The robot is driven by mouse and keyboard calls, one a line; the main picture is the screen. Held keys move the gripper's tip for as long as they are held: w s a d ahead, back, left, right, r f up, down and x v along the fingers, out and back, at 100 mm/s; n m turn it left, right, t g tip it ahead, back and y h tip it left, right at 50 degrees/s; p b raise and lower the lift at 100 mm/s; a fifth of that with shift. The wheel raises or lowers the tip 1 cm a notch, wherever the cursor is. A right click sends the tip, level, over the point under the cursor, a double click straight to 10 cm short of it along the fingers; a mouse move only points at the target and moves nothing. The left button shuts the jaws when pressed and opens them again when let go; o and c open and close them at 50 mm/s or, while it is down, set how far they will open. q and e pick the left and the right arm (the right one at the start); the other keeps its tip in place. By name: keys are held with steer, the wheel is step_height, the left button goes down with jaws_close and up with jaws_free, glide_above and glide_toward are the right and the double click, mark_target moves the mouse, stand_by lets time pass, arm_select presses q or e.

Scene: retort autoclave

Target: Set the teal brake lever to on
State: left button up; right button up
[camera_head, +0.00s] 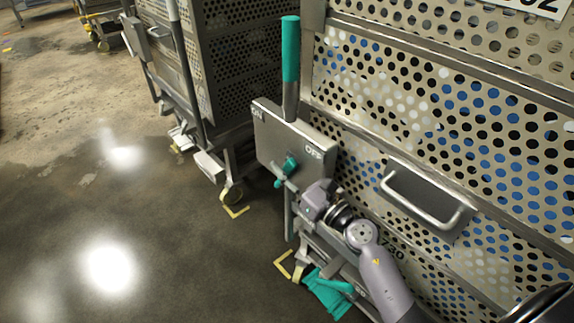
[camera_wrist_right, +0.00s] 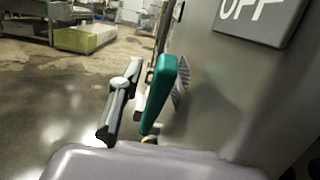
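A grey plate (camera_head: 270,135) on the near cart carries ON at its left and OFF at its right. The small teal brake lever (camera_head: 291,164) sits on the plate's face, its upper end leaning toward the OFF side. My right gripper (camera_head: 286,178) is at the lever, with a grey finger crossing in front of it. In the right wrist view the teal lever (camera_wrist_right: 158,95) stands just right of a grey finger (camera_wrist_right: 120,102), below the OFF label. The other finger is not clearly seen, and contact cannot be told. My left gripper is not in view.
A teal-gripped post (camera_head: 290,50) rises behind the plate. The perforated cart wall with a metal handle (camera_head: 430,195) fills the right. Another cart (camera_head: 225,60) stands behind. A teal part (camera_head: 328,293) lies low near my arm. The wet floor (camera_head: 90,200) at left is clear.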

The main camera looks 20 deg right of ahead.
steer(key=v, duration=0.8)
steer(key=shift+c, duration=0.4)
